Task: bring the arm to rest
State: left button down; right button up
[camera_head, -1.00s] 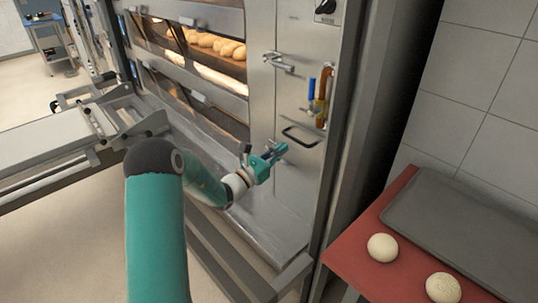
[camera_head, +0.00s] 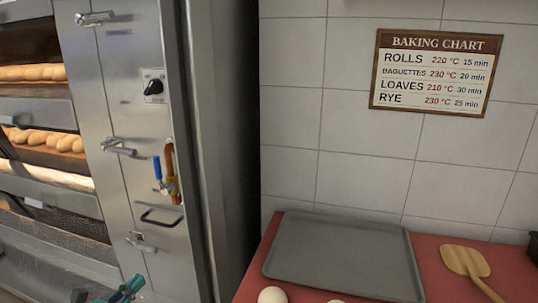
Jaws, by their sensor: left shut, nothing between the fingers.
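My left gripper (camera_head: 130,287) shows at the bottom left of the head view, teal, with its fingers together and nothing between them. It is low in front of the oven's steel side panel (camera_head: 140,215), below the lowest lever handle (camera_head: 141,243). The rest of the left arm is below the picture edge. My right gripper is not in view.
The deck oven at the left holds bread (camera_head: 45,139) on lit decks. A red-topped table (camera_head: 440,245) at the right carries a grey tray (camera_head: 340,257), a dough ball (camera_head: 272,295) and a wooden paddle (camera_head: 466,263). A baking chart (camera_head: 434,73) hangs on the tiled wall.

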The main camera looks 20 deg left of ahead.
pick_arm(q)
jog(key=d+f+m+g+h, duration=0.4)
jog(key=d+f+h, duration=0.15)
jog(key=d, duration=0.45)
jog(key=s+d+f+m+g+y+p, duration=0.2)
jog(key=s+d+f+m+g, duration=0.5)
jog(key=d+f+m, duration=0.3)
jog(key=s+d+f+m+g+y+p, duration=0.2)
jog(key=s+d+f+m+g, duration=0.5)
jog(key=m, duration=1.1)
jog(key=s+d+f+p, duration=0.1)
jog(key=s+d+f, duration=0.2)
jog(key=d, duration=0.2)
jog(key=shift+d, duration=0.35)
jog(key=shift+s, duration=0.1)
